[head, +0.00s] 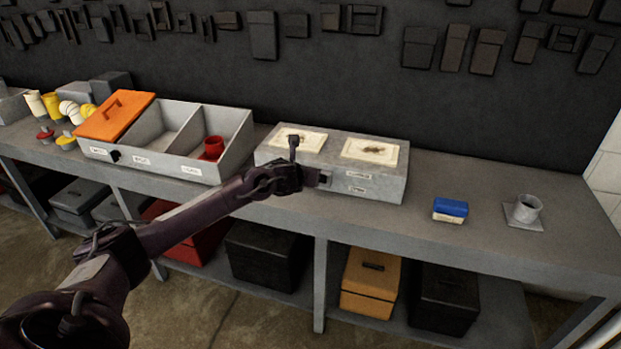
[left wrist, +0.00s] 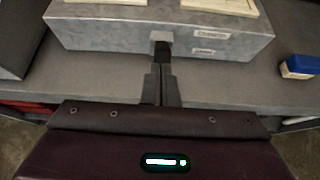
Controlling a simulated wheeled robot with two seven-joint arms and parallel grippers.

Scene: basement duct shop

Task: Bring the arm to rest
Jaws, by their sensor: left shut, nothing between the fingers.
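My left arm comes in from the left in the head view and reaches over the front of the bench. My left gripper (head: 322,179) is at the front face of a grey metal box (head: 380,186) with two pale panels on top. The gripper is shut and empty. In the left wrist view, the two fingers (left wrist: 161,85) lie together and point at the box front, close to a small dark part there; I cannot tell whether they touch it. My right gripper is not in view.
A grey divided bin (head: 240,145) with an orange lid (head: 115,115) and a red fitting (head: 212,148) stands left. A blue-and-white block (head: 450,210) and a grey cup (head: 527,208) stand right. Bench space between box and block is clear.

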